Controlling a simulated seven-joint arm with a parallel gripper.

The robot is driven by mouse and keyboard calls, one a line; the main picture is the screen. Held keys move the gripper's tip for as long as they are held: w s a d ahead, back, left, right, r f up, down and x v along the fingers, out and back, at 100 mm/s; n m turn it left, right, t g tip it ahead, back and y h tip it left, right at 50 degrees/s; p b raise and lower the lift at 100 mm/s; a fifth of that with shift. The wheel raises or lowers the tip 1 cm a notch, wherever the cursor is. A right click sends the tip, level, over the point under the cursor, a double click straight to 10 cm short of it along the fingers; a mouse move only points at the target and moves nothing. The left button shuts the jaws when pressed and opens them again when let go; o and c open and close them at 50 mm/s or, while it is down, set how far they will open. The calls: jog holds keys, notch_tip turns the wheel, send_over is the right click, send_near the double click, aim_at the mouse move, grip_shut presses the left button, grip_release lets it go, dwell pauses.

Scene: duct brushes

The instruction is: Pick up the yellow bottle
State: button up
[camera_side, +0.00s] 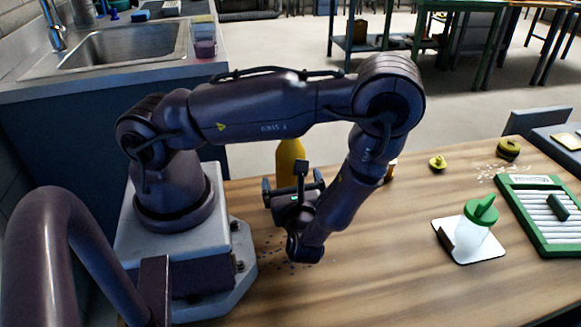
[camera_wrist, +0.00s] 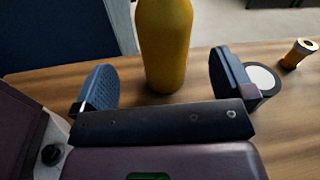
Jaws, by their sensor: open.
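The yellow bottle (camera_side: 290,158) stands upright on the wooden table behind my arm in the side view; its lower part is hidden there by my gripper. In the wrist view the yellow bottle (camera_wrist: 165,45) stands ahead, between the lines of the two fingers, with its top cut off by the frame. My gripper (camera_wrist: 160,85) is open, with one blue-grey finger pad to each side of the bottle's base. It also shows in the side view (camera_side: 292,187), low over the table in front of the bottle. I cannot tell how far the fingertips reach along the bottle.
A small orange container (camera_wrist: 299,53) and a white-topped round item (camera_wrist: 262,79) are right of the gripper. A green-framed tray (camera_side: 538,226) lies at right. The middle of the table is clear.

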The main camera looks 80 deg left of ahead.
aim_at(291, 169)
jog(key=f+m+t, duration=0.3)
jog(key=shift+s+a+m, duration=0.3)
jog(key=shift+a, duration=0.05)
jog(key=x, duration=0.7)
jog(key=shift+w+a, duration=0.1)
jog(key=shift+a, duration=0.1)
jog(key=shift+c, duration=0.5)
jog(key=c, duration=1.2)
jog(key=shift+r, duration=0.15)
